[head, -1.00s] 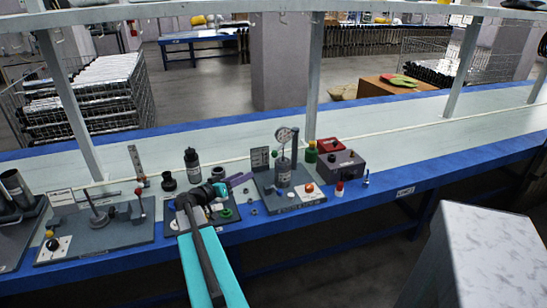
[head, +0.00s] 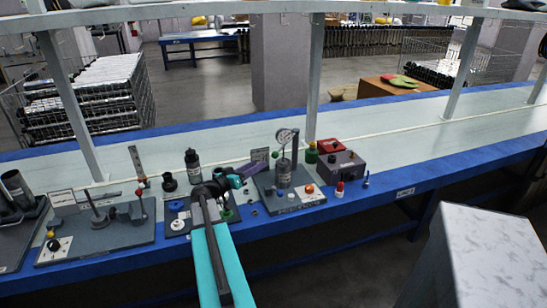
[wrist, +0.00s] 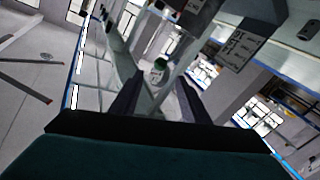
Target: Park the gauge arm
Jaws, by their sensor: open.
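The gauge stand (head: 284,173) is a grey post on a base plate, with a round white dial (head: 285,136) on top. A green ball knob (head: 275,155) shows just left of the post; I take it to be the end of the gauge arm, but the arm itself is hard to make out. My gripper (head: 262,167), with purple fingers, is open and empty, just left of the stand. In the wrist view a green knob (wrist: 160,66) appears between and beyond the open fingers (wrist: 158,82). I cannot tell its distance from them.
A labelled plate (head: 260,155) stands behind the fingers. Right of the stand are a grey box (head: 340,168), a red box (head: 331,146) and a green cylinder (head: 312,154). A black bottle (head: 193,165) and another fixture (head: 108,230) stand left. The bench behind is mostly clear.

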